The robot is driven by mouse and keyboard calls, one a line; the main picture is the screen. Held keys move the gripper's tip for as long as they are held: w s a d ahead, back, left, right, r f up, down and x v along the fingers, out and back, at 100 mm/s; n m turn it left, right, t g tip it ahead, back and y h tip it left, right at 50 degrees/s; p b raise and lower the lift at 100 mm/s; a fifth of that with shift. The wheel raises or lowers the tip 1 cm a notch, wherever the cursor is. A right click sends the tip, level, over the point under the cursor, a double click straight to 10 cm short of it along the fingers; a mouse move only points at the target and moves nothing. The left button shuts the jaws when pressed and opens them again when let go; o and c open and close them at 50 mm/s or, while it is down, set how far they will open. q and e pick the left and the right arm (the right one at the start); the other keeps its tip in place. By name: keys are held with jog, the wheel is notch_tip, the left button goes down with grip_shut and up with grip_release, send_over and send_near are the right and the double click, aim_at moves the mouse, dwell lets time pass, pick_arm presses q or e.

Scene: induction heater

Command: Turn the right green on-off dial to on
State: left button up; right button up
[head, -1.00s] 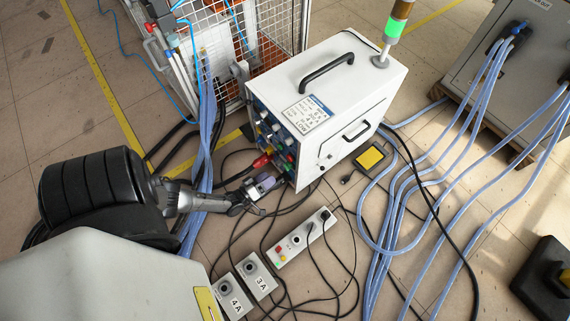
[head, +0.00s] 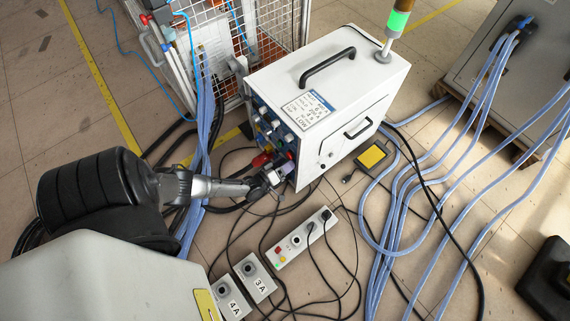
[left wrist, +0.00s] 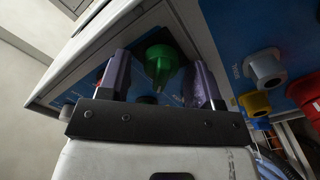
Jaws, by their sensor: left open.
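The induction heater (head: 345,95) is a white box with a blue control panel (head: 262,113) on its left-facing side. In the left wrist view, a green dial (left wrist: 161,60) sits on the blue panel, and it is the only green dial I see there. My left gripper (head: 281,174) is at the panel's lower right corner. In the left wrist view my left gripper (left wrist: 162,82) is open, with one purple finger on each side of the green dial. I cannot tell whether the fingers touch it. In the head view the gripper hides the dial. My right gripper is not in view.
A grey-white knob (left wrist: 264,68), a yellow connector (left wrist: 255,103) and a red connector (left wrist: 305,90) stick out of the panel beside the gripper. Black cables and a power strip (head: 303,238) lie on the floor below. Blue hoses (head: 400,215) run to the right.

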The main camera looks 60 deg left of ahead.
pick_arm(q)
jog(key=shift+c, duration=0.3)
jog(key=c, duration=0.8)
jog(key=shift+m, duration=0.3)
jog(key=m+p, duration=0.1)
jog(key=m, duration=0.2)
jog(key=shift+d+r+m+p, duration=0.1)
jog(key=shift+d+m+p, duration=0.05)
jog(key=shift+m+p, duration=0.2)
jog(key=m, duration=0.4)
jog(key=shift+m+p, duration=0.35)
jog(key=shift+p, duration=0.05)
jog(key=m, duration=0.4)
jog(key=shift+d, duration=0.15)
jog(key=shift+d+m, duration=0.1)
jog(key=shift+m, duration=2.3)
